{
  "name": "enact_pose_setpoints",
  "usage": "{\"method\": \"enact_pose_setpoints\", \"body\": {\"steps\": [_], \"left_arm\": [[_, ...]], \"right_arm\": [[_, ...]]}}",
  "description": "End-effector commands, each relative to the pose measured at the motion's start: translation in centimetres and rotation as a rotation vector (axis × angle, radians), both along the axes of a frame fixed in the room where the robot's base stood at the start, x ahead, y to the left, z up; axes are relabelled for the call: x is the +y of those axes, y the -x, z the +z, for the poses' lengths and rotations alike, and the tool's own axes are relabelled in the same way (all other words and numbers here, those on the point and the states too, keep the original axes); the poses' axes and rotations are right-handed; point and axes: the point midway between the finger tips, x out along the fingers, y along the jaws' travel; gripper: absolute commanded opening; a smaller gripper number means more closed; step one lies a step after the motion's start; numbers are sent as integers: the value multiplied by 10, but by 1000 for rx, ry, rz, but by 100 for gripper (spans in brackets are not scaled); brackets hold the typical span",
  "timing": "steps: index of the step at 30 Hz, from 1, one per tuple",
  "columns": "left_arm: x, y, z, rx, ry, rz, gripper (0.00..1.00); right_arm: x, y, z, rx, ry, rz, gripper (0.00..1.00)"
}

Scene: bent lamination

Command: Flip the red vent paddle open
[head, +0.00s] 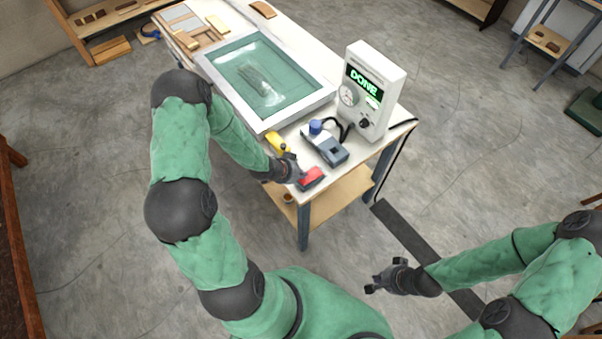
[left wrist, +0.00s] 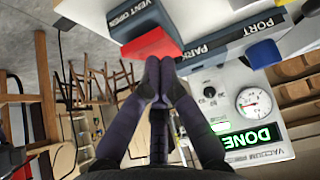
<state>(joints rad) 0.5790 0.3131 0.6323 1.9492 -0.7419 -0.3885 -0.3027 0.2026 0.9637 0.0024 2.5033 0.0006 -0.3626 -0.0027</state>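The red vent paddle (head: 312,177) sits at the near corner of the white table, close to the table edge. In the left wrist view the red paddle (left wrist: 152,44) lies by a dark block lettered VENT OPEN (left wrist: 133,14), with a bar lettered PARK (left wrist: 205,50) on its other side. My left gripper (head: 296,180) is at the paddle's left side. Its fingertips (left wrist: 158,72) are together at the paddle's edge, with nothing visible between them; whether they touch it is unclear. My right gripper (head: 374,280) is open and empty, low, away from the table.
A white box (head: 378,66) with a gauge and a green DONE display stands behind. A blue-knobbed grey block (head: 333,153) and a yellow part (head: 274,141) are near the paddle. A framed green sheet (head: 225,62) covers the table's middle.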

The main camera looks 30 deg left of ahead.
Motion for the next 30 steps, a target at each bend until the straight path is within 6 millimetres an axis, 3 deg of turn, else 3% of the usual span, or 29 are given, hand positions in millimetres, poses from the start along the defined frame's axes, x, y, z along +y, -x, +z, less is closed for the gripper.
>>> {"method": "enact_pose_setpoints", "body": {"steps": [7, 30], "left_arm": [[3, 6, -18, 0, 0, 1, 0], [2, 5, 4, 0, 0, 0, 0]], "right_arm": [[0, 0, -16, 0, 0, 0, 0], [0, 0, 2, 0, 0, 0, 0]]}}
